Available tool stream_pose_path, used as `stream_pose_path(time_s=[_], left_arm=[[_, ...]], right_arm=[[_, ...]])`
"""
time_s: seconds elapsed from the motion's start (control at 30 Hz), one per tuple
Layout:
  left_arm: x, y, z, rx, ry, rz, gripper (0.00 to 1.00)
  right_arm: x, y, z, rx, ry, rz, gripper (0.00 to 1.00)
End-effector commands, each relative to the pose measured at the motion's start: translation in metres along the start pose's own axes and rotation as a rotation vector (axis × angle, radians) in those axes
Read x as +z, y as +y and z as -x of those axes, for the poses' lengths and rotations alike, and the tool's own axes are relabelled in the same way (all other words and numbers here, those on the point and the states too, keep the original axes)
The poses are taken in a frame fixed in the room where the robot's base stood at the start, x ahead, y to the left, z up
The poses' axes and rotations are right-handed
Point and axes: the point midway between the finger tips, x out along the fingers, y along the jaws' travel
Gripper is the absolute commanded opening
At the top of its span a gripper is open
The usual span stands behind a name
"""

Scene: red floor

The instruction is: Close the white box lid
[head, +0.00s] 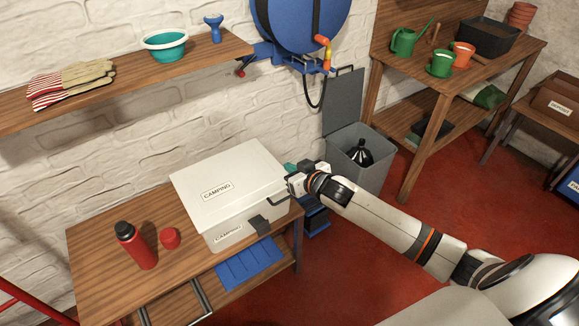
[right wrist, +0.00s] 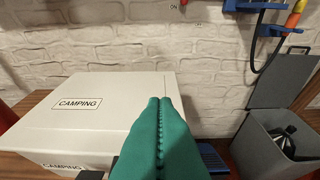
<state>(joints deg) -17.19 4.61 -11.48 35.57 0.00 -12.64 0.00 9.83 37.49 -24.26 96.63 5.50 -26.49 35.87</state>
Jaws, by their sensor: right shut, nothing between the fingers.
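The white box (head: 229,235) stands on a wooden table, with a CAMPING label on its front. Its white lid (head: 235,170), also labelled CAMPING, lies down over the box; I see no clear gap at the front edge. The lid shows in the right wrist view too (right wrist: 100,90). A dark latch (head: 259,224) is at the front edge. My right gripper (head: 291,169) is at the right side of the box, close to the lid's edge; I cannot tell whether it touches. Its teal fingers (right wrist: 160,140) are pressed together and empty. My left gripper is not in view.
A red flask (head: 137,246) and red cup (head: 170,238) stand left of the box on the table (head: 98,250). A grey bin (head: 368,172) with its lid up is behind my right arm. A shelf (head: 130,82) hangs above the box.

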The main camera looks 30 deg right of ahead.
Motion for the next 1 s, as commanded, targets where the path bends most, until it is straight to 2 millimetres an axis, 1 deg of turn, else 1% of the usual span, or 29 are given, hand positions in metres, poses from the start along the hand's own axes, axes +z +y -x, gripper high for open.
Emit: stream_pose_path(time_s=[0.03,0.13,0.27,0.5,0.63,0.7,0.77,0.87,1.0], left_arm=[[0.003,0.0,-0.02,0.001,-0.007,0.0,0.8],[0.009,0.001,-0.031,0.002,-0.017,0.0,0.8],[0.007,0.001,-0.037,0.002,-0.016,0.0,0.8],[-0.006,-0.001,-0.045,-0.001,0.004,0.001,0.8],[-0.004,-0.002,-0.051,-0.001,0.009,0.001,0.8],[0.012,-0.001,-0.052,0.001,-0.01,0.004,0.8],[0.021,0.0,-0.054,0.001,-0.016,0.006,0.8],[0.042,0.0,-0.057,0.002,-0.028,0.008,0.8],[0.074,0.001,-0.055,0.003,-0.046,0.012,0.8]], right_arm=[[-0.02,0.001,-0.004,0.001,-0.024,-0.005,0.0],[-0.03,0.0,-0.003,0.0,-0.062,-0.002,0.0],[-0.039,-0.001,-0.002,-0.001,-0.085,0.0,0.0],[-0.056,-0.001,-0.004,-0.002,-0.096,0.0,0.0],[-0.065,-0.001,-0.006,-0.001,-0.106,0.001,0.0],[-0.07,-0.001,-0.008,0.0,-0.116,-0.001,0.0],[-0.075,0.0,-0.009,0.001,-0.127,-0.002,0.0],[-0.083,0.0,-0.012,0.002,-0.152,-0.003,0.0],[-0.092,0.001,-0.015,0.004,-0.199,-0.005,0.0]])
